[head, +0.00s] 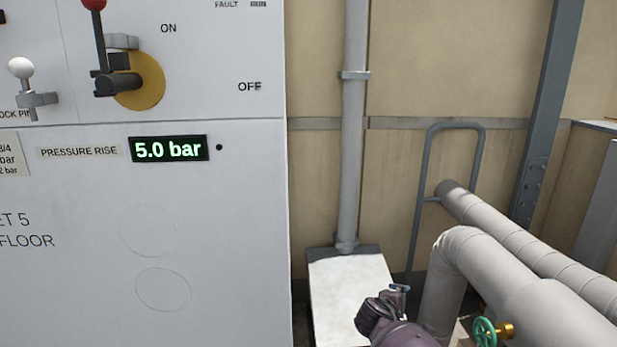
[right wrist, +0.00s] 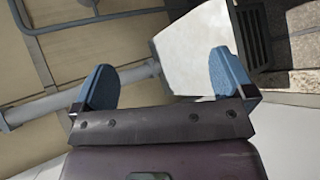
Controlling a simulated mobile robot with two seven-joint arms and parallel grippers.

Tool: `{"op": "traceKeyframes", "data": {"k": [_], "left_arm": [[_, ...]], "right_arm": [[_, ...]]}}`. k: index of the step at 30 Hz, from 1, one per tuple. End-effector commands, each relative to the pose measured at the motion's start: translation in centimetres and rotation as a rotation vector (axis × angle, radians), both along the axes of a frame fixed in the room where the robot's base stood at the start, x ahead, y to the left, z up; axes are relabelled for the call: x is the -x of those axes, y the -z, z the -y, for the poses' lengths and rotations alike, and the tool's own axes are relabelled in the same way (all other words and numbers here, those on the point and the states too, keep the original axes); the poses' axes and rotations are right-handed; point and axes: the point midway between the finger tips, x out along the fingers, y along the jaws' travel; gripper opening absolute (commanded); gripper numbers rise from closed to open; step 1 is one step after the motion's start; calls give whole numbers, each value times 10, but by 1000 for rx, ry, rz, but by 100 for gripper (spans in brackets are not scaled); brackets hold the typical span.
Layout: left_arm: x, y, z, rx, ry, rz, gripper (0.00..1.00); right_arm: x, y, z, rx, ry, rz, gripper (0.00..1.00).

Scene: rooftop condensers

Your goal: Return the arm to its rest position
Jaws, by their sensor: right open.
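My right gripper (head: 388,302) shows at the bottom of the head view, dark purple, in front of a pale box at the wall's foot. In the right wrist view its two blue fingers (right wrist: 164,82) stand wide apart with nothing between them. It is clear of the cabinet's front and touches nothing that I can see. My left gripper is out of view. Most of my right arm is hidden below the frame.
The grey cabinet (head: 215,235) fills the left, with a red-knobbed lever (head: 100,40) and a display (head: 169,149) reading 5.0 bar. The pale box (head: 350,285) stands below a vertical pipe (head: 353,130). Thick lagged pipes (head: 500,262) and a green valve wheel (head: 485,332) lie right.

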Motion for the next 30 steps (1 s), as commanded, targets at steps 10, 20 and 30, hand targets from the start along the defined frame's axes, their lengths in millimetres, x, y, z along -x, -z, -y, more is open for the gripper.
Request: {"op": "traceKeyframes", "data": {"k": [10, 20, 30], "left_arm": [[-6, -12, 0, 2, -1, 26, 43], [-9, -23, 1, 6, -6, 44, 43], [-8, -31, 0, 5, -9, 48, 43]], "right_arm": [[62, -9, -55, -725, -134, 343, 100], [166, -28, -52, -1176, -123, 528, 100], [286, -37, -21, -1393, -25, 612, 100]]}}
